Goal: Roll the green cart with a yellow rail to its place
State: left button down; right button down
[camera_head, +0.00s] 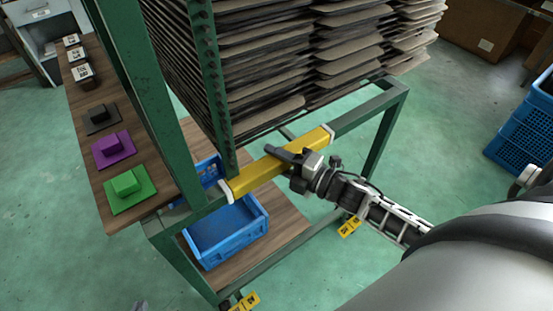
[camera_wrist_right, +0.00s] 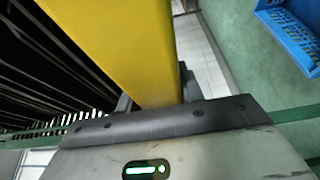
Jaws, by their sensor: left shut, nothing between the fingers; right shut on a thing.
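The green cart (camera_head: 377,112) carries stacks of grey-brown panels in its rack. Its yellow rail (camera_head: 258,176) runs across the near side between white end pieces, and also shows in the right wrist view (camera_wrist_right: 125,45). My right gripper (camera_head: 292,158) comes in from the right and is shut on the yellow rail, right of its middle. The part of the rail between the fingers is hidden. Only a small grey tip at the bottom edge seems to be my left gripper (camera_head: 140,306); it is shut, empty and apart from the cart.
A blue bin (camera_head: 228,232) sits on the cart's lower board. Blue crates (camera_head: 522,140) stand at the right; a brown box (camera_head: 484,30) is behind. Green floor is open between.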

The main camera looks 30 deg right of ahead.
jog(key=shift+s+a+f, duration=0.15)
jog(key=shift+a, duration=0.1)
jog(key=c, duration=0.9)
grip_release()
jog(key=shift+d, duration=0.15)
jog(key=b+v, duration=0.1)
jog(key=v, duration=1.5)
